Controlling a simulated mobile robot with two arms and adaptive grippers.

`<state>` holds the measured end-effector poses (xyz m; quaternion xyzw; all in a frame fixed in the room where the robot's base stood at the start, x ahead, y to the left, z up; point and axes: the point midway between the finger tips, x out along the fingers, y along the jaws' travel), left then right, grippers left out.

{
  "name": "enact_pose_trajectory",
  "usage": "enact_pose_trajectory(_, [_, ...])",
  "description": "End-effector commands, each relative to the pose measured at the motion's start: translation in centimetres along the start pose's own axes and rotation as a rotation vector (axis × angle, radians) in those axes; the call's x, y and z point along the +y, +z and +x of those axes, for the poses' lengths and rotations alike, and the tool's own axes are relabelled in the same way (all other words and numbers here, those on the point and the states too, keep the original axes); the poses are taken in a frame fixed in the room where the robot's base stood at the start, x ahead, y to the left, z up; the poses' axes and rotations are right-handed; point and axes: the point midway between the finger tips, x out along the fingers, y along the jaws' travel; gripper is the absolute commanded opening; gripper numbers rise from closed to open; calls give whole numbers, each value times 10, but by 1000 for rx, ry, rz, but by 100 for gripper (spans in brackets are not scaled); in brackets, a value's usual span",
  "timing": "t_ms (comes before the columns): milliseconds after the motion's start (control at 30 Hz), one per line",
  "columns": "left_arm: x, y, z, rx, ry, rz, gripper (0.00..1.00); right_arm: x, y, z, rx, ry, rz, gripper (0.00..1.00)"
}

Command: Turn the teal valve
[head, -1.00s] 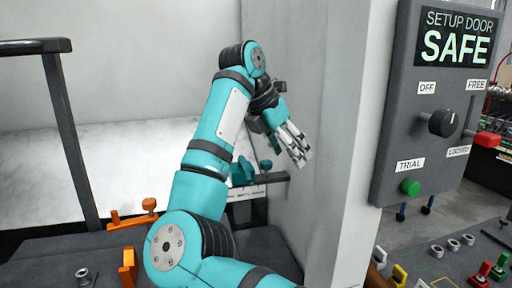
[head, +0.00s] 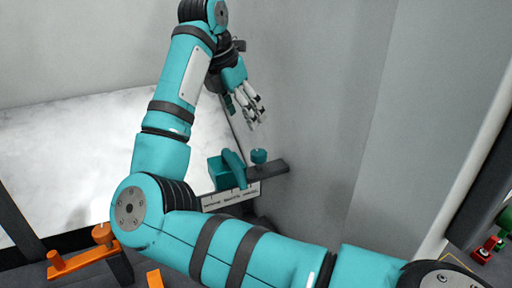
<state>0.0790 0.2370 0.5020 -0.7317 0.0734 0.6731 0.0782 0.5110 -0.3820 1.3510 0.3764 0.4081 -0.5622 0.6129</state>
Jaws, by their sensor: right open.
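My right arm passes in front of the lower part of the view. My left gripper is not in view.
A pale wall rises just right of the valve and gripper. A labelled plate (head: 231,197) lies below the valve. An orange valve (head: 88,246) is at the lower left. A white marbled surface (head: 70,150) lies open behind my arm.

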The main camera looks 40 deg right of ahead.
Motion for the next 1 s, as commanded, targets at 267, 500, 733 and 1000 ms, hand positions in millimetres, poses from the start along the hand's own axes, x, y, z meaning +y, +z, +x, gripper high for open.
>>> enact_pose_trajectory(267, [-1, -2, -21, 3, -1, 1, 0, -1, 1, 60, 1, -5, -2, 64])
enact_pose_trajectory(500, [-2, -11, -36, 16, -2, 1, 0, -2, 2, 108, 0, -5, 0, 64])
enact_pose_trajectory(733, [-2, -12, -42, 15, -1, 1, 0, 0, 1, 132, -1, -2, -1, 64])
enact_pose_trajectory(1000, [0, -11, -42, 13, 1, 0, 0, 0, 0, 137, -1, 0, -1, 64])
